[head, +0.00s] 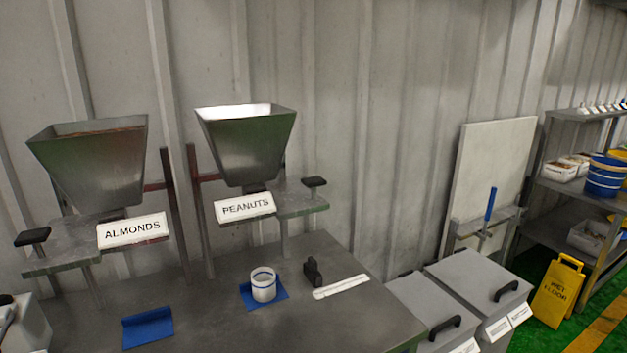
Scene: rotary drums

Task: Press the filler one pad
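Two metal hopper fillers stand against the wall behind the grey table. The left hopper (95,165) is labelled ALMONDS, with a black pad (33,236) on its left shelf. The right hopper (247,148) is labelled PEANUTS, with a black pad (314,182) on its right shelf. No number marking shows, so I cannot tell which is filler one. A white cup with blue bands (263,286) stands on the blue mat (280,291) below the peanuts hopper. The blue mat (148,328) below the almonds hopper is empty. Neither gripper is in view.
A small black object (312,272) and a white strip (341,287) lie on the table (240,332). Grey lidded bins (478,275) stand to its right. Farther right are a yellow floor sign (557,292) and shelves with tubs. A grey box edge shows at lower left.

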